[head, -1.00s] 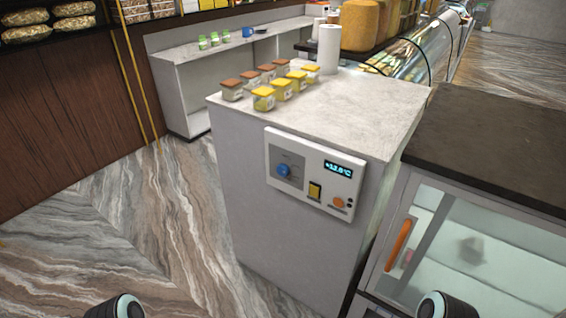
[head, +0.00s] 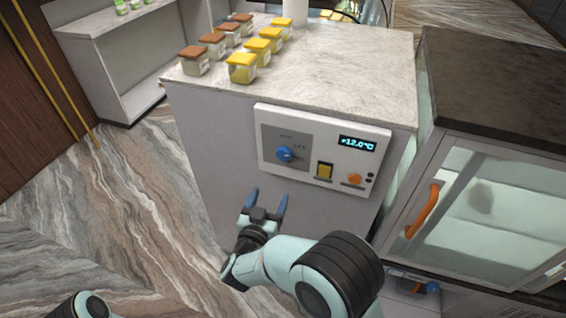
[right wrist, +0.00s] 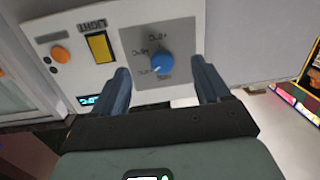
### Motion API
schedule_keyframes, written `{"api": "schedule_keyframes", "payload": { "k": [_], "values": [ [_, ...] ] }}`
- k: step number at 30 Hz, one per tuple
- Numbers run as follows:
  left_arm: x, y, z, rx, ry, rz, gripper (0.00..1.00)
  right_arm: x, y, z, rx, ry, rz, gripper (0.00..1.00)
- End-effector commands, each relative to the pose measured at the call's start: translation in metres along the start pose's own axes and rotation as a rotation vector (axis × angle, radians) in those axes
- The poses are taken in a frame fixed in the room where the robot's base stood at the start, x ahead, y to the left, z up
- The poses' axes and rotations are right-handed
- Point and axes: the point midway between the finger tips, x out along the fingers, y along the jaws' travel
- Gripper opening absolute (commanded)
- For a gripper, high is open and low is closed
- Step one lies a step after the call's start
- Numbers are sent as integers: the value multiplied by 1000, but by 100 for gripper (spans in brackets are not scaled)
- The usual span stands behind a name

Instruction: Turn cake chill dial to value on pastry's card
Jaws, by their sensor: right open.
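The control panel (head: 330,175) is a white plate on the front of the grey counter. It carries a blue dial (head: 285,154) on a grey square, and a display (head: 358,143) that reads about +12.0°C. In the right wrist view the dial (right wrist: 160,63) appears between my fingertips, with small markings around it too blurred to read surely. My right gripper (head: 268,198) is open and empty, below and in front of the dial, apart from it. My left gripper is out of view; only part of the left arm shows at the bottom left. No pastry or card can be made out.
A yellow switch (head: 325,171) and an orange button (head: 354,179) sit right of the dial. Several jars with yellow or brown lids (head: 242,67) stand on the countertop (head: 350,60). A glass case with an orange handle (head: 423,210) stands at right. Floor at left is clear.

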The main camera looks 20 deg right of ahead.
Motion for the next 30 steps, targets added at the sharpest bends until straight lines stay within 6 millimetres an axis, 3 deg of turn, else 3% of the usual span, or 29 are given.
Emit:
{"api": "schedule_keyframes", "payload": {
  "k": [1, 3, 8, 21, 30],
  "values": [
    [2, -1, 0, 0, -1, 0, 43, -6, -2, -16, 19, 31, 24, 75],
    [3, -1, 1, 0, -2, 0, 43, -12, -1, -29, 30, 55, 51, 75],
    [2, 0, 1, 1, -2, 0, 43, -5, 2, -39, 37, 69, 76, 75],
    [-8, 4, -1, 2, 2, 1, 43, 82, 7, -44, 36, 69, 71, 75],
    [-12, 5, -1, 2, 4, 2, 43, 115, 9, -45, 35, 67, 68, 75]
  ]
}}
